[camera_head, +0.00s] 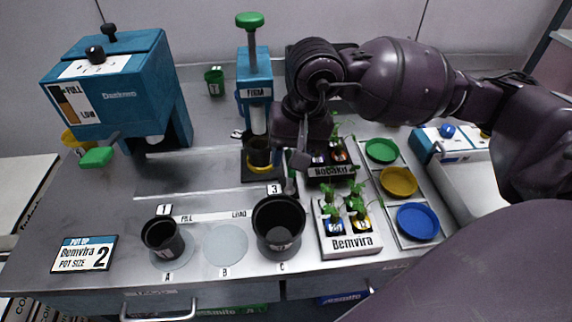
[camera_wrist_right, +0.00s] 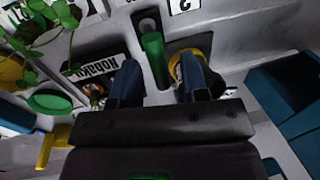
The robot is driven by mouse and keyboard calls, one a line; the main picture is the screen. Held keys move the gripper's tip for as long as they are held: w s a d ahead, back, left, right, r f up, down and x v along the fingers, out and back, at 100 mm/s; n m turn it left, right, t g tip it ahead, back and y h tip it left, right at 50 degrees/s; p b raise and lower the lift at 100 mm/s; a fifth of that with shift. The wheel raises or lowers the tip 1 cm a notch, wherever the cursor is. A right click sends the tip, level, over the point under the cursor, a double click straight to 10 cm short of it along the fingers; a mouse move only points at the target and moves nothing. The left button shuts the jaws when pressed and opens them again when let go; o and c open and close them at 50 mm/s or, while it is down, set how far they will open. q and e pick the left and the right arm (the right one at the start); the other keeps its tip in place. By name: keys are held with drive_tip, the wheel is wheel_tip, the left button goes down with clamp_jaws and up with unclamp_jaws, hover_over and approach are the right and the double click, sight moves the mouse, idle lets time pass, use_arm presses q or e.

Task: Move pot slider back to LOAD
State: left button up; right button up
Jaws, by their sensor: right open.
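A small dark pot (camera_head: 259,152) stands in a yellow ring on a dark plate (camera_head: 262,176) under the blue FIRM press (camera_head: 254,85). The pot slider seems to be this plate with the yellow ring. A green handle (camera_wrist_right: 155,60) stands beside it in the right wrist view, between the two fingers of my right gripper (camera_wrist_right: 160,80). The fingers are open and apart from each other; I cannot tell if either touches the handle. In the head view my right gripper (camera_head: 297,160) points down, right of the pot. The LOAD label (camera_head: 239,214) lies at the front. My left gripper is not in view.
Dark pots stand at A (camera_head: 163,238) and C (camera_head: 279,225); disc B (camera_head: 226,245) is bare. A Nobaku tray (camera_head: 331,172) and a Bemvira tray (camera_head: 352,244) with plants stand right of the gripper. A blue dispenser (camera_head: 115,85) stands at left.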

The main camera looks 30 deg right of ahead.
drive_tip(key=shift+w+a+f, duration=0.1)
drive_tip(key=shift+a+f, duration=0.05)
drive_tip(key=shift+f, duration=0.6)
drive_tip(key=shift+w+a+f, duration=0.1)
drive_tip(key=shift+f, duration=0.6)
drive_tip(key=shift+s, duration=0.1)
clamp_jaws()
